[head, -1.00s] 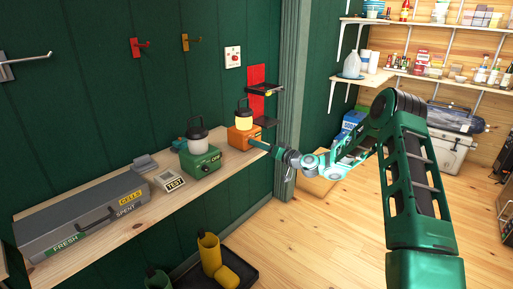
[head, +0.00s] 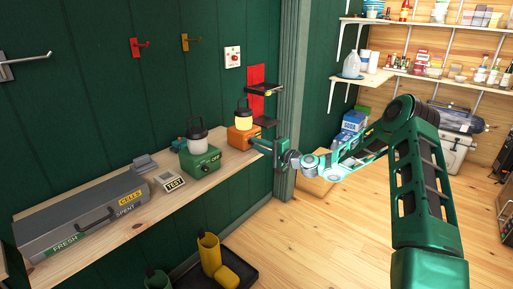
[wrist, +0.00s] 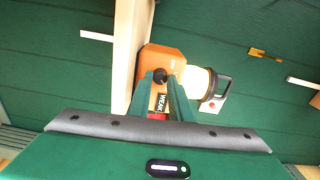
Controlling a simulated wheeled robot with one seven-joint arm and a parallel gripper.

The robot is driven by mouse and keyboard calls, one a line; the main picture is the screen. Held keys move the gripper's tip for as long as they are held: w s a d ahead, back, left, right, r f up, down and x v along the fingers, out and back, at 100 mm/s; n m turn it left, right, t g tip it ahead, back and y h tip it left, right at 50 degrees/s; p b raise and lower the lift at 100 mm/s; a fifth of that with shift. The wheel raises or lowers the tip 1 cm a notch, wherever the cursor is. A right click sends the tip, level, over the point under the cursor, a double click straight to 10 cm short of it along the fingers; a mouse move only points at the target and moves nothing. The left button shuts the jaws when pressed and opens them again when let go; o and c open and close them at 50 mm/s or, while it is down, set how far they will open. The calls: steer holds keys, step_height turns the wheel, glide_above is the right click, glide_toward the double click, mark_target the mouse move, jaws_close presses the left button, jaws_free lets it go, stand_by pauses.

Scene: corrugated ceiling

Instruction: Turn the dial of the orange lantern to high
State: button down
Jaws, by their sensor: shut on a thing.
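The orange lantern (head: 239,138) stands at the right end of the wooden shelf, its lamp (head: 244,118) glowing warm yellow. In the wrist view its orange base (wrist: 160,57) and lit lamp (wrist: 202,82) show sideways. Its small black dial (wrist: 160,76) sits between the fingertips of my gripper (wrist: 161,80), which is shut on it. A "WEAK" label (wrist: 162,104) shows between the fingers. The dial's pointer and marks cannot be read. In the head view my gripper (head: 261,145) reaches the lantern's front from the right, and the dial is hidden.
A green lantern (head: 201,160) stands left of the orange one. Further left are a TEST device (head: 171,181) and a long grey case (head: 85,217).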

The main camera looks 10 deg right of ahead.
steer(key=shift+d+f+m, duration=0.1)
steer(key=shift+f+m, duration=0.05)
steer(key=shift+m, duration=0.7)
steer(key=shift+d+f+m, duration=0.1)
steer(key=shift+m, duration=0.75)
steer(key=c, duration=1.6)
jaws_free()
steer(key=shift+a, duration=0.1)
steer(key=v, duration=1)
steer(key=shift+s, duration=0.3)
steer(key=shift+d, duration=0.25)
